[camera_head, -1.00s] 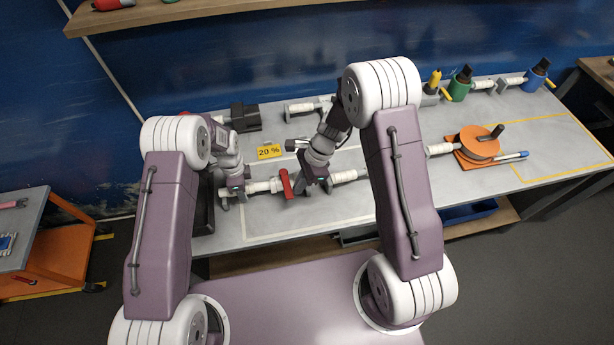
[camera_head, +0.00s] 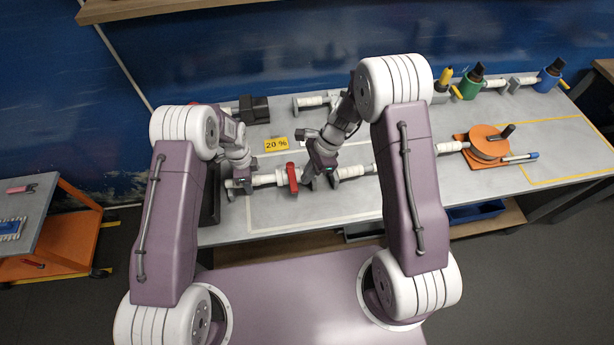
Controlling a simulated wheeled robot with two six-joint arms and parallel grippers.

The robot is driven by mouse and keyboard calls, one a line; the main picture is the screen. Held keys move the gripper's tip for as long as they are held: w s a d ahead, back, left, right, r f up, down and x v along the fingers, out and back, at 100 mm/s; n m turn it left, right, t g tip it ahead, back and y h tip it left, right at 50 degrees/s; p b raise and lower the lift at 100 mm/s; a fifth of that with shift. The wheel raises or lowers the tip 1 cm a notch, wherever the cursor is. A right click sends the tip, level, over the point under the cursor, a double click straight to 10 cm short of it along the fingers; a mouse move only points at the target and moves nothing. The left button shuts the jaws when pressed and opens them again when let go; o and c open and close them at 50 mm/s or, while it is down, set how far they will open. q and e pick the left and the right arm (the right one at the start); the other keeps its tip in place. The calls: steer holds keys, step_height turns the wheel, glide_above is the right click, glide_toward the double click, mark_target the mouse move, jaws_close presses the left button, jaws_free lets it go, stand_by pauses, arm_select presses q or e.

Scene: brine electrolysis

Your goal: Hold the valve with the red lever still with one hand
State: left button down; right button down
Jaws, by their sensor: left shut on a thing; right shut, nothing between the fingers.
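The valve with the red lever (camera_head: 292,178) is part of a white pipe (camera_head: 265,180) lying across the grey workbench, left of its middle. The red lever stands across the pipe. My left gripper (camera_head: 240,184) is at the left end of this pipe and shut on it. My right gripper (camera_head: 314,180) is just right of the red lever, shut with nothing between its fingers. Whether it touches the valve I cannot tell. Its fingertips are small and partly hidden by the wrist.
A yellow "20 %" sign (camera_head: 276,144) stands behind the valve. An orange disc with a dark handle (camera_head: 489,142) is to the right. Green (camera_head: 468,86) and blue (camera_head: 549,79) holders stand at the back right. An orange cart (camera_head: 60,235) is at the far left.

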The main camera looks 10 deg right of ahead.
arm_select(q)
steer(key=c, duration=1)
jaws_free()
arm_select(e)
steer(key=d+r, duration=0.7)
steer(key=r, duration=0.2)
steer(key=shift+d+r, duration=0.15)
steer(key=shift+d, duration=0.2)
arm_select(q)
steer(key=shift+r, duration=0.1)
step_height(320, 180, up, 12)
steer(key=shift+f, duration=0.1)
